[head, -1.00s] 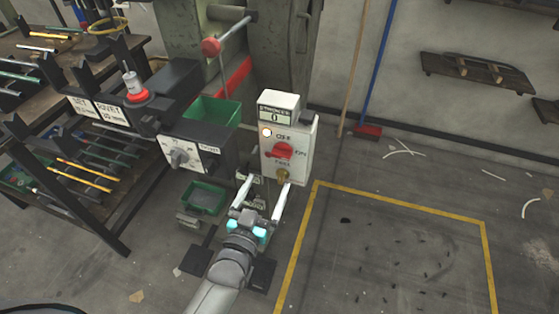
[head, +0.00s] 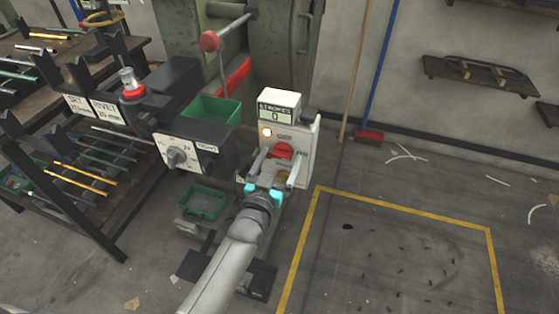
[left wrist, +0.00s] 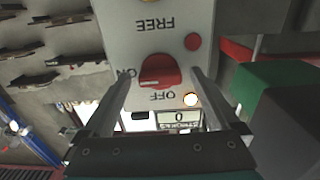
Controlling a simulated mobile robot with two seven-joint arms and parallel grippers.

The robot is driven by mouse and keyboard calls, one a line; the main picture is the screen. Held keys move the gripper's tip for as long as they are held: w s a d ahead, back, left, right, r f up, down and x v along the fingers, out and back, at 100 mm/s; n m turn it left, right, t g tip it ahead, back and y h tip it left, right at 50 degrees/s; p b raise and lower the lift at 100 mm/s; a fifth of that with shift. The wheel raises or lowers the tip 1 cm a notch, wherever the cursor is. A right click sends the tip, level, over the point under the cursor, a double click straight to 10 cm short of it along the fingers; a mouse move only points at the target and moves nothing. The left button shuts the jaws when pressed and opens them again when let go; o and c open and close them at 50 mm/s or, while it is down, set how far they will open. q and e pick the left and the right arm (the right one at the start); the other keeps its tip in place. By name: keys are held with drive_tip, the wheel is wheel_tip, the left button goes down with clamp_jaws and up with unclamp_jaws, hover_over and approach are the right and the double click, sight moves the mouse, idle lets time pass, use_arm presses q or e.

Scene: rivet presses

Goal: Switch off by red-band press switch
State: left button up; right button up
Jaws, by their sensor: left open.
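The press with the red band (head: 234,80) is the green machine at the top of the head view. Its white switch box (head: 302,140) carries a red rotary switch (head: 281,151), marked OFF, ON and FREE. The switch also shows in the left wrist view (left wrist: 160,71); its bar seems to lie sideways, level with ON. A lamp (head: 266,132) on the box glows, and the counter (head: 275,114) reads 0. My left gripper (head: 277,160) is open, with one finger on each side of the switch. Contact with it cannot be told. My right gripper is not in view.
A dark rack with rods (head: 90,170) is further left. The floor inside the yellow line (head: 400,206) is mostly open.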

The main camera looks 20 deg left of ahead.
use_arm(q)
drive_tip(key=c, duration=1.4)
